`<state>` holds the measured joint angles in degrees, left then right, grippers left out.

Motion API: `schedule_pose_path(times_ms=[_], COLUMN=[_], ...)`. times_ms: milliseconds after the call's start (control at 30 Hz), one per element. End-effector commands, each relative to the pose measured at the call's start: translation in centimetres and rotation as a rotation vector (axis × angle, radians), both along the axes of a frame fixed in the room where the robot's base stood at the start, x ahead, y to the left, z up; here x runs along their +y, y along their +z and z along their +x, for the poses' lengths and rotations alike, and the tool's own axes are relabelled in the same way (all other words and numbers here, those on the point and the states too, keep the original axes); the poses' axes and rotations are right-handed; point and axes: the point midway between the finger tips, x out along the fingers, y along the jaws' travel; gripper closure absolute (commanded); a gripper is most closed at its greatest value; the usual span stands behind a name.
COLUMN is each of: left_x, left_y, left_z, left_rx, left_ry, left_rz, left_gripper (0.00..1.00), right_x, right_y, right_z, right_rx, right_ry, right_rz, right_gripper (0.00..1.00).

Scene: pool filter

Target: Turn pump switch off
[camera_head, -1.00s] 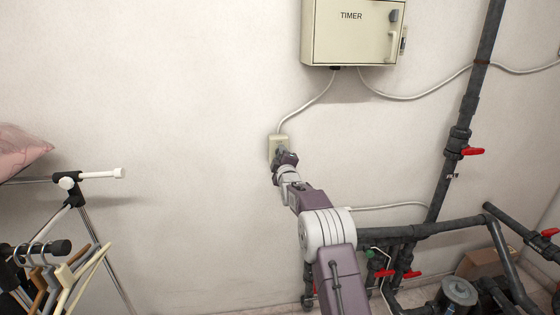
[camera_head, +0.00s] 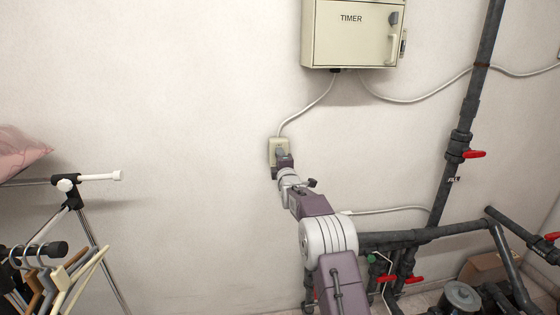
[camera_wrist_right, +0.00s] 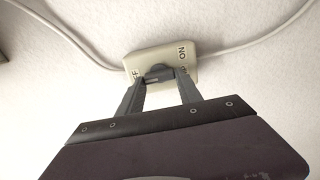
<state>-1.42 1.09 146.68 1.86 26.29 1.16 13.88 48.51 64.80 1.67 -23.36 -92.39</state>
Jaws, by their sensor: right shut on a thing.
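The pump switch is a small cream box (camera_head: 273,146) on the wall, below the timer box. In the right wrist view the switch box (camera_wrist_right: 147,60) shows upside-down ON lettering and part of the OFF lettering. Its dark knob (camera_wrist_right: 158,70) is between my right fingertips. My right gripper (camera_wrist_right: 160,80) reaches up to the switch and is shut on this knob. In the head view my right gripper (camera_head: 282,156) covers the lower part of the switch. The knob's exact angle is hard to tell. My left gripper is not in view.
The cream timer box (camera_head: 350,45) hangs above right, with a white cable (camera_head: 308,108) running to the switch. Dark pipes with red valve handles (camera_head: 473,154) stand at the right. A clothes rack (camera_head: 72,190) with hangers stands at the left. The wall left of the switch is clear.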

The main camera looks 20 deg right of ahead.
Motion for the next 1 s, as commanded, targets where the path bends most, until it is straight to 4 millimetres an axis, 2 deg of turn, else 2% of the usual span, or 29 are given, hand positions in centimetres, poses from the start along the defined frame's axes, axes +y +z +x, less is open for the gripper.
schedule_pose_path(times_ms=[200, 233, 300, 700, 867, 1000], left_x=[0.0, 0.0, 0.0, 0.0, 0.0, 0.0], left_y=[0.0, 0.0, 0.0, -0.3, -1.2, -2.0], left_z=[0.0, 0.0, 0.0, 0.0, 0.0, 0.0], left_rx=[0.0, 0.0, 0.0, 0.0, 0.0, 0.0], left_ry=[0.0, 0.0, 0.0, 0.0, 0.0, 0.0], left_rz=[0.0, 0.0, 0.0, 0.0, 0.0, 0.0], left_gripper=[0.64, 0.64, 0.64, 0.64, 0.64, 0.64], right_x=[0.0, 0.0, 0.0, 0.1, 0.7, 1.4], right_y=[-0.2, -0.2, -0.2, -0.1, -0.3, -0.3], right_z=[0.0, 0.0, 0.0, -0.5, -2.5, -5.1], right_rx=[0.005, 0.005, 0.004, 0.001, 0.001, 0.001], right_ry=[0.001, 0.001, 0.001, 0.0, 0.001, 0.001], right_rz=[-0.002, -0.002, -0.002, -0.001, -0.001, -0.001], right_gripper=[0.99, 0.53, 0.36, 0.36, 0.36, 0.36])
